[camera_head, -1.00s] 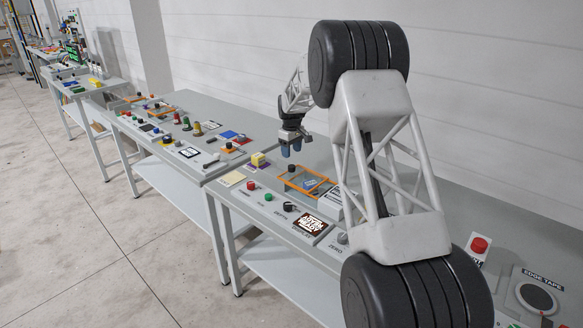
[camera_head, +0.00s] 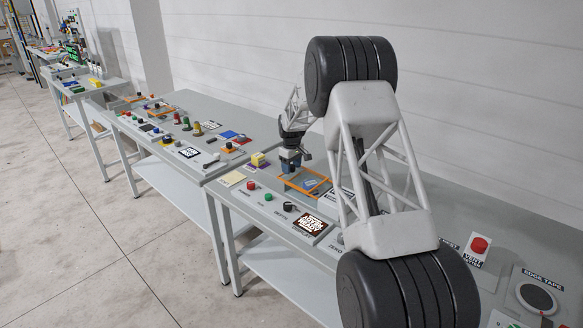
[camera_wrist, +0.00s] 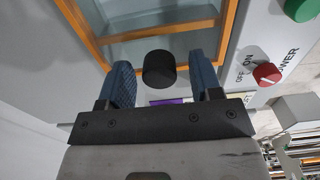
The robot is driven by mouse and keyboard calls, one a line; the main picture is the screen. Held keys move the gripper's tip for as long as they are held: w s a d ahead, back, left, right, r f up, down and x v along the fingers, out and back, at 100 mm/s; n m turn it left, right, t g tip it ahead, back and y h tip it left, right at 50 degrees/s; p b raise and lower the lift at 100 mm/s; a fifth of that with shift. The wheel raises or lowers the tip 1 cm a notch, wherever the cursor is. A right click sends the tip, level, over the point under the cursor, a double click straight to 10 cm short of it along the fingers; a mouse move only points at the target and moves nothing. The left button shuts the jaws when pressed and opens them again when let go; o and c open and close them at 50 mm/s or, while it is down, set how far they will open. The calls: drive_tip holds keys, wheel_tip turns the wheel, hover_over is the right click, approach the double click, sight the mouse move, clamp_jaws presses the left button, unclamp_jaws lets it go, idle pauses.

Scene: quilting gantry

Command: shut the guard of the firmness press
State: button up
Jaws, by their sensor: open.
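The guard of the press is an orange frame (camera_head: 319,175) with a see-through pane. It lies roughly flat on the near bench in the head view, and part of its frame (camera_wrist: 229,30) fills the top of the wrist view. A black round knob (camera_wrist: 159,70) stands at the guard's near edge in the wrist view. My gripper (camera_wrist: 163,78) is open, with one blue finger on each side of the knob and a visible gap to both. In the head view my gripper (camera_head: 290,163) is low at the guard's left end and hides the knob.
A red power knob (camera_wrist: 267,73) and a green button (camera_wrist: 302,8) are to the right in the wrist view. A yellow block (camera_head: 259,160) stands left of my gripper.

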sight(300, 176)
drive_tip(key=shift+f, duration=0.15)
clamp_jaws()
drive_tip(key=shift+s+d, duration=1.7)
unclamp_jaws()
drive_tip(key=shift+r, duration=0.2)
wheel_tip(300, 176, up, 8)
drive_tip(key=shift+f, duration=0.25)
